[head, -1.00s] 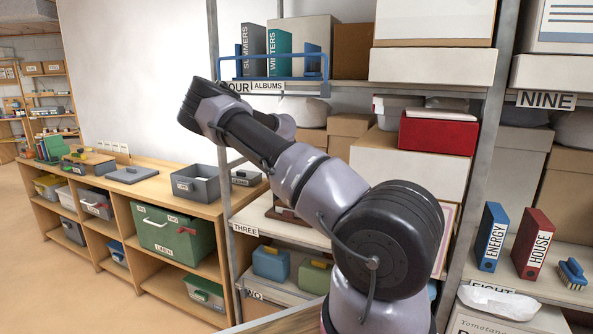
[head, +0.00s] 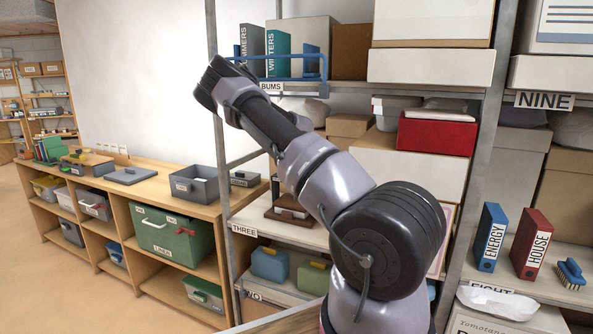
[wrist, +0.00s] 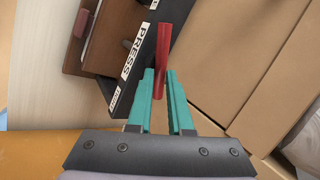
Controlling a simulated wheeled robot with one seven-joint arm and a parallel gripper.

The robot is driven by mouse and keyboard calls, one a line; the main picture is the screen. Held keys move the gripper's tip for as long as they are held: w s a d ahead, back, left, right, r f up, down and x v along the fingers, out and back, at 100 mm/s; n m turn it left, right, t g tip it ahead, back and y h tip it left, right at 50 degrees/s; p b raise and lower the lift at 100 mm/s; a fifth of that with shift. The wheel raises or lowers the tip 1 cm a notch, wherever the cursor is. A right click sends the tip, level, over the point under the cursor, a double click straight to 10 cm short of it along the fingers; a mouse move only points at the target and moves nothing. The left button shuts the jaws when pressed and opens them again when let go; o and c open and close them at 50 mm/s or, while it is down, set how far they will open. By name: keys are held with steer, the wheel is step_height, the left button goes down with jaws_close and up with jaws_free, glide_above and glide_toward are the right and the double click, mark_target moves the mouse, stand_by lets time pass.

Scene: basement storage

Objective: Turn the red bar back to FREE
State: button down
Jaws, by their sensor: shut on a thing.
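The red bar (wrist: 167,45) runs nearly upright in the wrist view, from beside the PRESS label down between the teal fingers. My gripper (wrist: 161,80) is shut on the red bar, with one finger on each side. The black press edge (wrist: 151,60) carries a white PRESS label (wrist: 133,51). A smaller label (wrist: 115,100) sits lower on the same edge; I cannot read it. The bar's pivot is not clear to me. In the head view the gripper is hidden behind my arm, and a brown press-like object (head: 289,211) stands on shelf THREE.
Cardboard boxes (wrist: 235,60) lie close to the right of the gripper in the wrist view. A metal shelf post (head: 222,170) stands left of the press.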

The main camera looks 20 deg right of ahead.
steer(key=n+y, duration=0.1)
steer(key=n, duration=0.1)
steer(key=n+y, duration=0.2)
steer(key=n, duration=0.1)
steer(key=shift+d+f+n, duration=0.3)
steer(key=shift+d+f, duration=0.05)
steer(key=shift+w+d+f+n+y, duration=0.1)
steer(key=shift+w+n+y, duration=0.1)
steer(key=shift+n+y, duration=1.2)
steer(key=shift+n, duration=0.5)
steer(key=c, duration=0.8)
jaws_free()
steer(key=shift+w+r, duration=0.1)
steer(key=shift+r, duration=0.15)
